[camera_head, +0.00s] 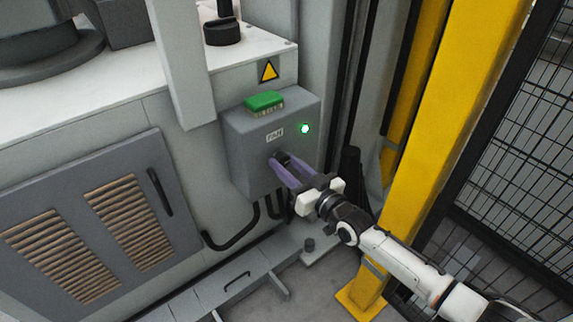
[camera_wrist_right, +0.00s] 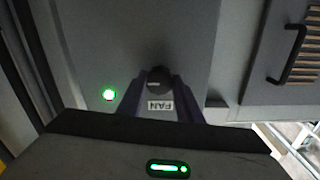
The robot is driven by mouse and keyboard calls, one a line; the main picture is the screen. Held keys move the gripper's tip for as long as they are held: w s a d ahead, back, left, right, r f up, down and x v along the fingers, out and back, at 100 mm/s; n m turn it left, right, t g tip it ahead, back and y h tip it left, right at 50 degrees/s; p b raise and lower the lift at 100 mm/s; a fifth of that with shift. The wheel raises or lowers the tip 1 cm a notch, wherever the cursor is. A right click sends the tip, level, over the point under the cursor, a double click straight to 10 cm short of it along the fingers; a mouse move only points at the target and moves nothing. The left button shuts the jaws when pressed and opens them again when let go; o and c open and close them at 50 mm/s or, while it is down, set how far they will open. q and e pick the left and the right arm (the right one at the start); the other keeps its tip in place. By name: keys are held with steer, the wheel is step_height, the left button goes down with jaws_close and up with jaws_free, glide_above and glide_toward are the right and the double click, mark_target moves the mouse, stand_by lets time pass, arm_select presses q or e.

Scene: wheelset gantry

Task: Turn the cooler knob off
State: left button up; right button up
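The dark round knob (camera_head: 283,157) sits on the front of a grey control box (camera_head: 245,150), below a FAN label (camera_head: 275,133). A green light (camera_head: 305,128) on the box is lit. My right gripper (camera_head: 280,160) reaches the box with its purple fingers apart, one on each side of the knob. In the right wrist view the knob (camera_wrist_right: 158,79) lies between the two fingertips, very close to both. I cannot tell whether they press on it. The knob's pointer direction is not clear. My left gripper is not in view.
A green connector block (camera_head: 264,101) sits on top of the box. Black cables (camera_head: 235,237) run out below it. A yellow post (camera_head: 440,110) and black mesh fence (camera_head: 520,150) stand at the right. A vented door (camera_head: 95,225) with a black handle is at the left.

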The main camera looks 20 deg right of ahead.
steer(key=shift+c, duration=0.9)
